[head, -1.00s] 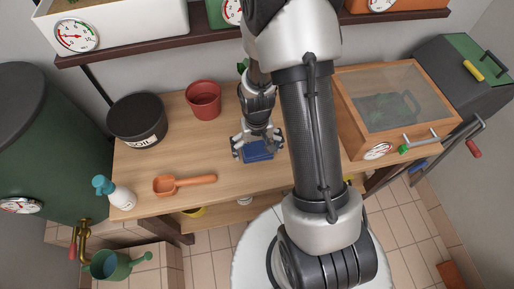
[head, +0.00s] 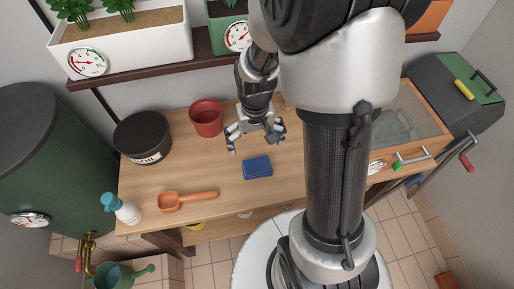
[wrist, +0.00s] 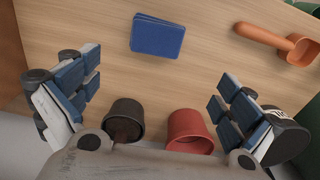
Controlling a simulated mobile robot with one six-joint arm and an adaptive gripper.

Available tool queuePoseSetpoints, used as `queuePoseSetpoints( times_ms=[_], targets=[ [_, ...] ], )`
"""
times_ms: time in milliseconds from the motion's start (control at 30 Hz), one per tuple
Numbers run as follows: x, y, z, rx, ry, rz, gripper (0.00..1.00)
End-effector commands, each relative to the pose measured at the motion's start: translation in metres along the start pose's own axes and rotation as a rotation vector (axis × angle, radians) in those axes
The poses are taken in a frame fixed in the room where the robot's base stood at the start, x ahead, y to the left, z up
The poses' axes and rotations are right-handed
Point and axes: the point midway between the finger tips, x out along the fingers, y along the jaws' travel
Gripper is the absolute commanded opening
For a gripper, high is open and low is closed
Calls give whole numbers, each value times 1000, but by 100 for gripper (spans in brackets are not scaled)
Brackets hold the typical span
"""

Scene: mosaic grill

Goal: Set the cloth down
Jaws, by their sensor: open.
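The blue folded cloth (head: 257,167) lies flat on the wooden table, near the middle of its front part. It also shows in the wrist view (wrist: 157,36), clear of the fingers. My gripper (head: 257,143) is open and empty, raised above the table and behind the cloth in the head view. In the wrist view its two fingers (wrist: 152,97) are spread wide with nothing between the pads.
A dark pot (wrist: 125,119) shows in the wrist view. A wooden glass-topped box (head: 432,142) is at right.

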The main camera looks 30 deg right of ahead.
Motion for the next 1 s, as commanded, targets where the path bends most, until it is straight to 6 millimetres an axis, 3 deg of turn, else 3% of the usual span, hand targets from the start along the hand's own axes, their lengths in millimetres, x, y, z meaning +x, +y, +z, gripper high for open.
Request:
queuePoseSetpoints(
  times_ms=[33,200,433,533,700,1000],
  targets=[
    [-23,-5,1,-17,34,-3,100],
    [-98,-20,27,-83,131,-13,100],
    [-174,-32,86,-173,262,-32,100],
    [-192,-33,111,-205,310,-41,100],
    [-207,-33,140,-241,359,-51,100],
    [-210,-33,149,-251,373,-54,100]
  ],
)
